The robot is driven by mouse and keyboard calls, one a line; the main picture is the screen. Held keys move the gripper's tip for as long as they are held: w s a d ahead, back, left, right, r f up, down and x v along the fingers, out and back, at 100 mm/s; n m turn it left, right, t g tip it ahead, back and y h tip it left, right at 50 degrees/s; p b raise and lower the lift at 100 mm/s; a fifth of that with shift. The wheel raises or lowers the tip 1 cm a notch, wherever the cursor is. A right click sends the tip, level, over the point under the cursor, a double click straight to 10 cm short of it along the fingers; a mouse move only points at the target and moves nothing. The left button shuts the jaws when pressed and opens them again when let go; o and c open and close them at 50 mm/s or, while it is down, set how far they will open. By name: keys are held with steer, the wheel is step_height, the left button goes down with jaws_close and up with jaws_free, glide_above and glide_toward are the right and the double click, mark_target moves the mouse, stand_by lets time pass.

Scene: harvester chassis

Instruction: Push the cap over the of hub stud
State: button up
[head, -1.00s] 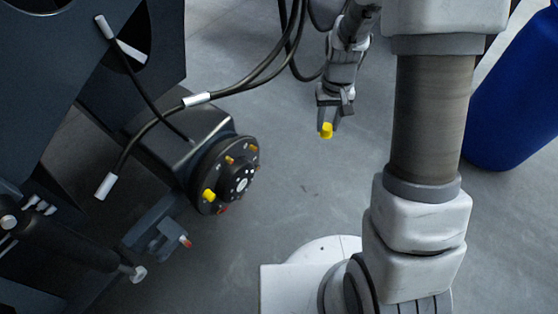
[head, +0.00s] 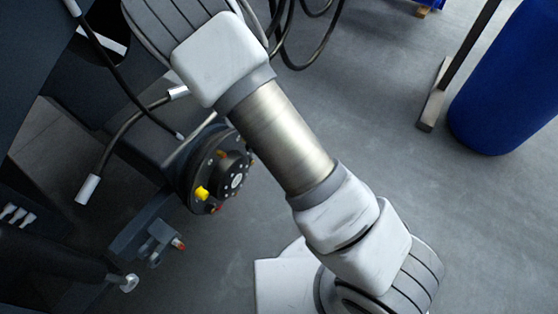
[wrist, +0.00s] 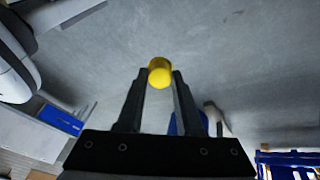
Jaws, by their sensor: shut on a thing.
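My gripper (wrist: 160,78) shows in the wrist view, shut on a yellow cap (wrist: 160,72) held at the fingertips. In the head view my arm hides the gripper and the held cap. The dark round hub (head: 218,172) is at the left of the head view, on the side of the chassis. A yellow cap (head: 202,193) sits at the lower left of the hub's face. Another yellowish piece (head: 221,154) shows near its top, and a reddish stud (head: 214,209) near its bottom. My arm covers the hub's upper right edge. The wrist view shows no hub.
A bracket with a red-tipped pin (head: 179,245) is below the hub. A blue barrel (head: 505,95) stands at the right. The grey floor between is open.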

steer(key=a+f+m+g+y+b, duration=0.4)
steer(key=m+y, duration=0.4)
steer(key=m, duration=0.5)
steer(key=a+f+m+g+y+b, duration=0.1)
steer(key=a+f+m+y+b, duration=0.2)
steer(key=f+m+y, duration=0.7)
steer(key=w+d+r+m+t+b, duration=0.1)
steer(key=w+m+t+b, duration=0.4)
steer(key=m+t, duration=1.2)
steer(key=w+d, duration=0.1)
steer(key=w, duration=0.3)
steer(key=shift+w+t+y+b, duration=0.15)
steer(key=shift+t+y+b, duration=0.15)
steer(key=shift+y, duration=0.1)
steer(key=shift+d, duration=0.1)
steer(key=p+x, duration=0.1)
steer(key=x, duration=0.5)
